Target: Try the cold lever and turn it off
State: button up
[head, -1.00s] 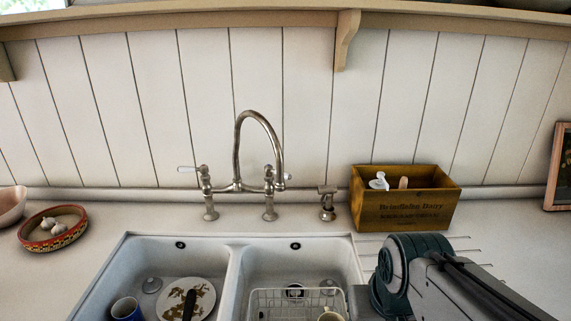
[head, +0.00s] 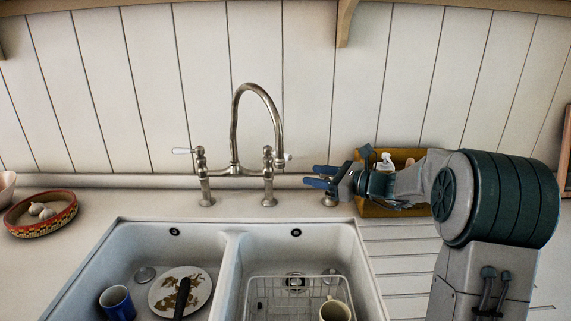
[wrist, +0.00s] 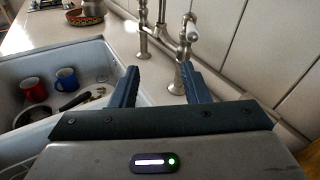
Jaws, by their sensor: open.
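A bridge tap (head: 236,170) with a tall curved spout stands behind the double sink. Its left lever (head: 182,151) has a white handle pointing left. Its right lever (head: 287,156) is short in view, with a pale tip to the right. No marking shows which is cold, and no water stream is visible. My gripper (head: 314,177) is open and empty, just right of the right lever and apart from it, pointing left. In the wrist view my gripper (wrist: 156,69) faces the tap (wrist: 184,45), whose near post rises beyond the fingers.
A wooden box (head: 372,208) with bottles stands behind my forearm. The sink (head: 228,262) holds a blue mug (head: 117,303), a dirty plate (head: 199,290), a wire rack (head: 262,283) and a cream mug (head: 336,311). A patterned bowl (head: 40,228) sits at left. The counter between bowl and tap is clear.

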aim_at(290, 158)
jog(key=w+a+m, duration=0.1)
jog(key=w+a, duration=0.1)
jog(key=w, duration=0.2)
jog(key=w+a+t+p, duration=0.1)
jog(key=w+a, duration=0.2)
jog(key=w+a+m+t+p, duration=0.1)
jog(key=w+a, duration=0.2)
jog(key=w, duration=0.1)
jog(key=shift+w+a+m, duration=0.25)
jog(key=shift+w+m, duration=0.05)
jog(key=shift+w, duration=0.05)
grip_shut()
jog(key=shift+d+f, duration=0.1)
